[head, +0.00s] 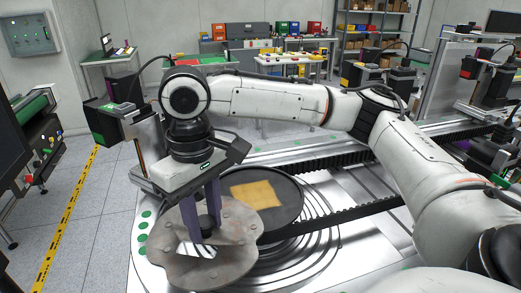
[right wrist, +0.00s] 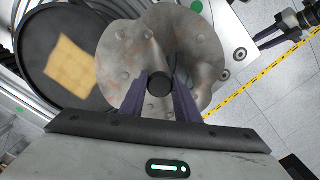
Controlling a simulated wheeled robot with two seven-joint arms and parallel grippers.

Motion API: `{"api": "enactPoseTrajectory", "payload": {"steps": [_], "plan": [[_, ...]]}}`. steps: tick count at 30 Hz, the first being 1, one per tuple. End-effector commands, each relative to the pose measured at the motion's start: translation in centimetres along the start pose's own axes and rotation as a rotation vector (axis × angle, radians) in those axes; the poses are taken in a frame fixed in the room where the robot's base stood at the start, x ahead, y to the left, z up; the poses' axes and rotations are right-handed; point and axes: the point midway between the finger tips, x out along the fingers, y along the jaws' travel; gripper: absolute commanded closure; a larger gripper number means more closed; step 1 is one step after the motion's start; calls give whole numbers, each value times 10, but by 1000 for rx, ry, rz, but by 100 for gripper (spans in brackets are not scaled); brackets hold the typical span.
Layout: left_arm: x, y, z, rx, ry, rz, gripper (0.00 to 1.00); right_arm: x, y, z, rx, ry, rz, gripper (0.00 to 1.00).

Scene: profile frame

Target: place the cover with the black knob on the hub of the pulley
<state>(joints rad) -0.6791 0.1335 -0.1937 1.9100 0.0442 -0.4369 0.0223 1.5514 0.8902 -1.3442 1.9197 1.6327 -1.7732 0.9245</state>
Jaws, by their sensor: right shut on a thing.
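The cover is a worn grey, wavy-edged metal plate (head: 240,232) with rusty patches and a black knob (right wrist: 160,84) at its middle. My right gripper (head: 204,226) is shut on the knob, with its purple fingers on either side of it. The cover also shows in the right wrist view (right wrist: 200,48). It overlaps the near left edge of a dark round disc (head: 290,222), which looks like the pulley with the toothed belt beside it. The gap between cover and disc cannot be judged. The hub is not clearly visible.
A yellow-orange square piece (head: 255,195) lies on the dark disc. A black toothed belt (head: 365,210) runs off to the right. Silver ringed metal (head: 318,258) surrounds the disc. A yellow floor line (head: 72,208) runs at the left.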

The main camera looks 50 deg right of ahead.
Motion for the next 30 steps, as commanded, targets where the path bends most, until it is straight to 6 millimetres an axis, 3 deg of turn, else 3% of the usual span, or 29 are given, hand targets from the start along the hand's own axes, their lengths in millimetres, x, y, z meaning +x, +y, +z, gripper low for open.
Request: {"api": "enactPoseTrajectory", "payload": {"steps": [6,12,15,21,30], "plan": [[-2,0,8,-2,-15,0,61,-20,72,-29,-180,0,-4,100],[-2,0,9,-2,-17,-1,61,-32,135,-33,-340,0,-3,100],[-2,0,9,-2,-16,-2,61,-34,156,-31,-397,0,-2,100],[-2,-1,8,-2,-14,-3,61,-37,176,-28,-455,1,0,100],[-1,-2,3,0,-4,-4,61,-37,177,-28,-460,2,0,100]]}}
